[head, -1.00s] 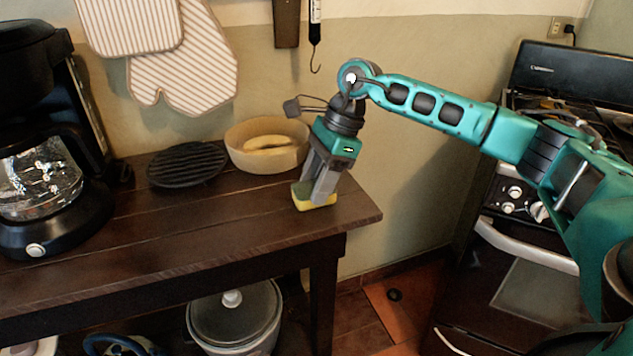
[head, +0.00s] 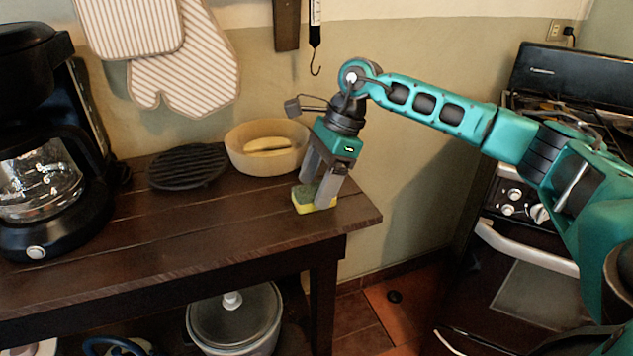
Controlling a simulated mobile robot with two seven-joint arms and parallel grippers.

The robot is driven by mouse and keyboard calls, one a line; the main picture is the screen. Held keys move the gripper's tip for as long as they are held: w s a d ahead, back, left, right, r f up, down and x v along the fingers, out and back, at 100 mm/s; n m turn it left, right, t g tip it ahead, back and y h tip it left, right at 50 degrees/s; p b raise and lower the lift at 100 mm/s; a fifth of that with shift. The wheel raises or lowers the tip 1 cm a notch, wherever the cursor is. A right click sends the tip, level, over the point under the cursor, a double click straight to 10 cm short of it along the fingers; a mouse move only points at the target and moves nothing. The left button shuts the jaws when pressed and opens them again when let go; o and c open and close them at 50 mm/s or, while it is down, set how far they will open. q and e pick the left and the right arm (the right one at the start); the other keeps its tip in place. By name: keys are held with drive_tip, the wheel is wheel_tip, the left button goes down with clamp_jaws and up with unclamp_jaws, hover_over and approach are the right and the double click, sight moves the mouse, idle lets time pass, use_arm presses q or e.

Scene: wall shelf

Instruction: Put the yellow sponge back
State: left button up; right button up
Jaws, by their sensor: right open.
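The yellow sponge (head: 301,207) with a dark green top lies flat on the right end of the wooden table (head: 190,228). My right gripper (head: 318,196) points down at it from above. Its fingers are spread apart, with the sponge between and below them; part of the sponge is hidden behind the near finger. I cannot tell if a finger still touches the sponge. My left gripper is not in view.
A beige bowl (head: 237,158) with a banana in it stands just behind the sponge. A black round trivet (head: 188,168) and a coffee maker (head: 45,190) are to the left. A stove (head: 520,240) stands at the right. The table's front middle is clear.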

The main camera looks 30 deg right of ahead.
drive_tip(key=p+v, duration=0.1)
drive_tip(key=v, duration=1)
drive_tip(key=shift+r, duration=0.25)
drive_tip(key=shift+d, duration=0.15)
